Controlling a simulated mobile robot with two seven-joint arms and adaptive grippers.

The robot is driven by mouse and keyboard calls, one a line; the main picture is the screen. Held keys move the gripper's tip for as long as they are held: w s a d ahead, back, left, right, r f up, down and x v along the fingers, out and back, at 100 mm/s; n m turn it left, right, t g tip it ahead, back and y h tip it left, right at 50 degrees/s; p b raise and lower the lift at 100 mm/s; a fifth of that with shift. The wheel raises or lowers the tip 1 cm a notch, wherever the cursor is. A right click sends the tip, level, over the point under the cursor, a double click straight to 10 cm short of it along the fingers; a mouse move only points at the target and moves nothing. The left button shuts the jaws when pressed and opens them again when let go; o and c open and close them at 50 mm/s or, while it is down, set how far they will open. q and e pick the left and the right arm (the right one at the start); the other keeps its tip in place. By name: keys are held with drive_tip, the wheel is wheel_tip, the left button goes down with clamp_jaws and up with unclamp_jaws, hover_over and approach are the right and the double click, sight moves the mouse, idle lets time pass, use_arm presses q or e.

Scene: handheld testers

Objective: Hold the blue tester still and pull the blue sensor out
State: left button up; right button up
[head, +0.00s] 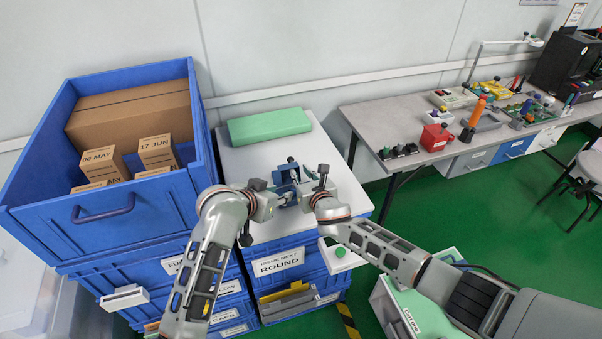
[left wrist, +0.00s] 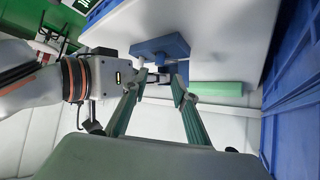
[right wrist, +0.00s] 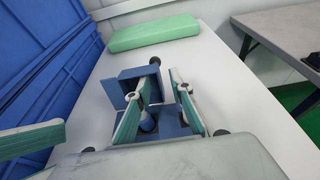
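The blue tester (head: 284,175) stands on the white top of the cabinet, between my two grippers. It shows as blue blocks in the left wrist view (left wrist: 160,47) and as a blue box with a plate in the right wrist view (right wrist: 124,88). A short dark-blue cylinder (right wrist: 148,122), possibly the sensor, sits low between my right fingers, partly hidden by one. My right gripper (right wrist: 160,78) is open over the tester, with a gap between its fingertips. My left gripper (left wrist: 160,92) is open, its fingertips apart near the tester's side. Contact with the tester cannot be told.
A green block (head: 269,125) lies at the back of the white top (head: 240,160). A blue crate of cardboard boxes (head: 130,215) rises at the left. A grey bench (head: 400,120) with several devices stands at the right, beyond a gap.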

sight(293, 189)
clamp_jaws()
use_arm(q)
drive_tip(key=shift+c, duration=0.7)
drive_tip(key=shift+s+a+f+t+h, duration=0.3)
drive_tip(key=shift+s+a+f+t, duration=0.25)
drive_tip(key=shift+f+t, duration=0.15)
drive_tip(key=shift+s+a+f+t+h, duration=0.1)
drive_tip(key=shift+s+t+h, duration=0.1)
drive_tip(key=shift+s+t, duration=0.15)
drive_tip(key=shift+s+a+f+t+h, duration=0.1)
drive_tip(key=shift+s+t+h, duration=0.15)
drive_tip(key=shift+s, duration=0.15)
drive_tip(key=x, duration=1.2)
drive_tip(key=shift+r, duration=0.1)
